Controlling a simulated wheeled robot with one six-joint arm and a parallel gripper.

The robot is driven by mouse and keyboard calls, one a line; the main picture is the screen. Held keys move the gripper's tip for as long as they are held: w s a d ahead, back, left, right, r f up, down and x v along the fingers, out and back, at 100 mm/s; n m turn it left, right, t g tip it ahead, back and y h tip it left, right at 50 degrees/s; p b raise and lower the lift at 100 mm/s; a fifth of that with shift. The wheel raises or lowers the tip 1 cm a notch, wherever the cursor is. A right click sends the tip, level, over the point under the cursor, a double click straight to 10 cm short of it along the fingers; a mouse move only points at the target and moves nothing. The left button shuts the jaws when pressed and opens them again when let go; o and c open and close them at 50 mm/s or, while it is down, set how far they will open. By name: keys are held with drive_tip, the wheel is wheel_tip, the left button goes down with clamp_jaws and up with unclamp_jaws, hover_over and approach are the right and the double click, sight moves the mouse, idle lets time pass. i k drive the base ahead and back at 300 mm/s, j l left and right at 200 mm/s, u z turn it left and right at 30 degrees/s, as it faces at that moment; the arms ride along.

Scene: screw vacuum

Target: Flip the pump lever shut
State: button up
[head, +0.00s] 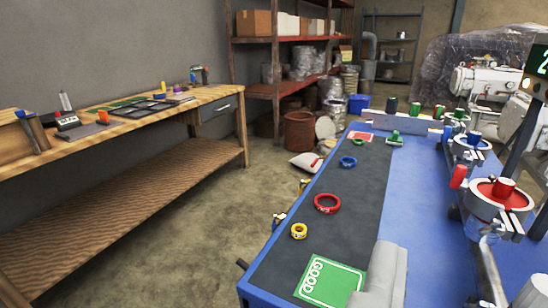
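I cannot tell for sure which part is the pump lever. On the right of the blue workbench (416,215), a red upright handle (459,177) stands beside a round fixture with a red top (500,193). Behind it is a similar fixture with a blue piece (474,138), and further back one with a green piece (460,114). A smooth grey rounded part shows at the bottom, right of the green GOOD card; it may be part of my arm. No gripper fingers are visible.
A yellow ring (299,231), a red ring (327,204) and a blue ring (348,161) lie on the dark mat (285,268). A green GOOD card (330,283) lies at its near end.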

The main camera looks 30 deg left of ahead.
sight(316, 160)
drive_tip(key=i+j, duration=0.1)
drive_tip(key=j, duration=0.3)
drive_tip(key=i+j, duration=0.15)
drive_tip(key=j, duration=0.2)
drive_tip(key=i+j, duration=0.1)
drive_tip(key=j, duration=0.3)
drive_tip(key=i+j, duration=0.15)
drive_tip(key=j, duration=0.2)
